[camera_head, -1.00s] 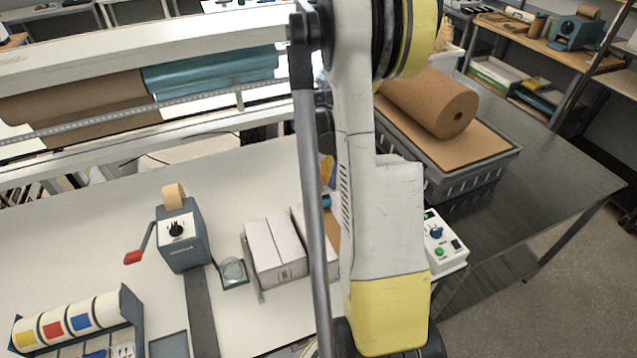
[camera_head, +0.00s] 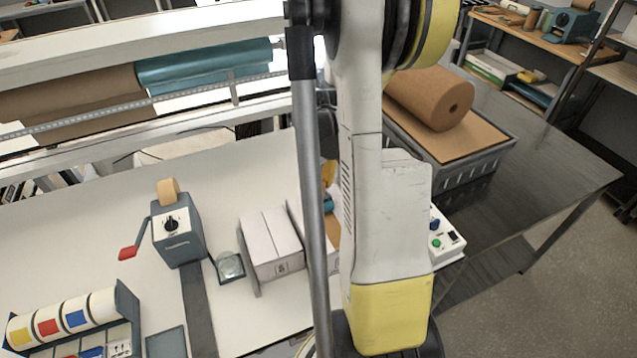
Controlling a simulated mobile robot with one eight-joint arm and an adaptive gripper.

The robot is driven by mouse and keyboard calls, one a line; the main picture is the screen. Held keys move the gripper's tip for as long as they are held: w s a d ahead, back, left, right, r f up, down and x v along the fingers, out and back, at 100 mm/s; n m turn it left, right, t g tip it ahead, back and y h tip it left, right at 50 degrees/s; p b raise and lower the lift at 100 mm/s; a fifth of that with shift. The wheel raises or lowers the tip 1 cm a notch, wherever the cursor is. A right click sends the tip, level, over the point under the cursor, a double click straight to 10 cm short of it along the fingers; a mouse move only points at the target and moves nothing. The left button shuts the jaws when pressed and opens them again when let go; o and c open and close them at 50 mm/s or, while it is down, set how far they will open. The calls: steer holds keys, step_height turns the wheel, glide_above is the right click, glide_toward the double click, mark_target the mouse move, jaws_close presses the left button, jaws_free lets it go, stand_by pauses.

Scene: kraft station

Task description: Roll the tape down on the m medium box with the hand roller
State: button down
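White cartons (camera_head: 272,243) stand side by side on the white bench (camera_head: 115,220), left of my arm. I cannot tell whether one of them is the m medium box, and no tape strip shows on them. A brown surface with small yellow and blue parts (camera_head: 328,174) shows only in slivers behind my arm. I cannot tell whether the hand roller is among them. My arm fills the middle of the view from top to bottom. My gripper is out of view, so whether it holds anything is hidden.
A tape dispenser (camera_head: 178,235) with a red-handled crank and a label roll holder (camera_head: 125,300) stand at the left. A control box (camera_head: 447,245) is right of my arm. A brown paper roll (camera_head: 430,97) lies on a grey crate (camera_head: 475,170) on the dark table (camera_head: 560,165).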

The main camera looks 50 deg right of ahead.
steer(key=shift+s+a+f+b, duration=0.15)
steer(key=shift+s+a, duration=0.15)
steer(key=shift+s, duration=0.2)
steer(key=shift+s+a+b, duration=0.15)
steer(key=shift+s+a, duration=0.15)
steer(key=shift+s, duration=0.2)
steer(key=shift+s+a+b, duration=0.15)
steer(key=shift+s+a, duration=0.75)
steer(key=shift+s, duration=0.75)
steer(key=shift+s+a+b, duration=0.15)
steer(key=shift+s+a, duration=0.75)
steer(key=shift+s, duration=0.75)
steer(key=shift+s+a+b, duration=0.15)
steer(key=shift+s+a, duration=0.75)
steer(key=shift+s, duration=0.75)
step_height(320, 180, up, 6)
steer(key=p, duration=0.4)
steer(key=shift+p, duration=0.35)
